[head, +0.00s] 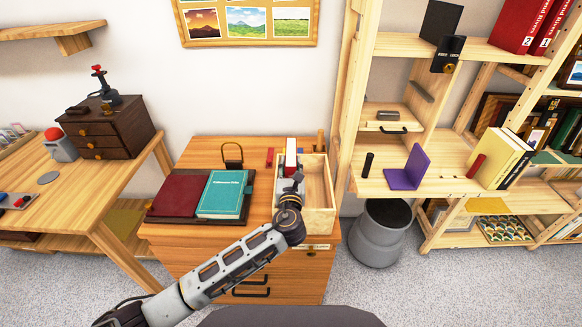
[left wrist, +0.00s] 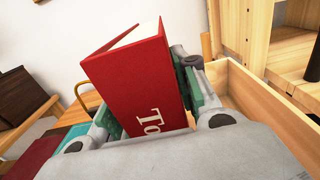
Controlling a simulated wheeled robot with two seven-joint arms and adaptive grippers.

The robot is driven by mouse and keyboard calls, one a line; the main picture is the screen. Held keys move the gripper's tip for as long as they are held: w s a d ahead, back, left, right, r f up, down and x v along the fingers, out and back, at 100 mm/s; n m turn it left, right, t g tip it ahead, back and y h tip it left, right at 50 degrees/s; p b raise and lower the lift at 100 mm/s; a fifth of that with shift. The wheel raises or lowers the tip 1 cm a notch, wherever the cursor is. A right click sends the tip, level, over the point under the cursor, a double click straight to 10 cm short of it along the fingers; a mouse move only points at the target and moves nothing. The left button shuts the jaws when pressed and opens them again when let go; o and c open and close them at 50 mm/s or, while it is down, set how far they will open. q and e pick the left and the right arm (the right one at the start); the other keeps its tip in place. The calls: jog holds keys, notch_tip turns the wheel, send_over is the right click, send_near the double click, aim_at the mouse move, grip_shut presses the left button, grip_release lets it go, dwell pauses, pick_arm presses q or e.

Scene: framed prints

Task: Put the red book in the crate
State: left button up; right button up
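My left gripper (head: 291,184) is shut on the red book (head: 291,158). It holds the book upright, with white lettering on the spine, over the left part of the wooden crate (head: 321,180). The left wrist view shows the red book (left wrist: 135,90) between the green-padded fingers (left wrist: 160,100), slightly tilted, with the crate's wall (left wrist: 262,105) to its right. I cannot tell whether the book's lower end is below the crate's rim, since the gripper hides it. My right gripper is not in view.
A bookshelf (head: 400,45) stands close on the right. A grey bin (head: 381,232) stands on the floor.

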pick_arm(q)
jog(key=o, duration=0.4)
jog(key=shift+o, duration=0.2)
jog(key=shift+r, duration=0.15)
jog(key=shift+s, duration=0.8)
jog(key=shift+s+p, duration=0.4)
jog(key=shift+s, duration=4.85)
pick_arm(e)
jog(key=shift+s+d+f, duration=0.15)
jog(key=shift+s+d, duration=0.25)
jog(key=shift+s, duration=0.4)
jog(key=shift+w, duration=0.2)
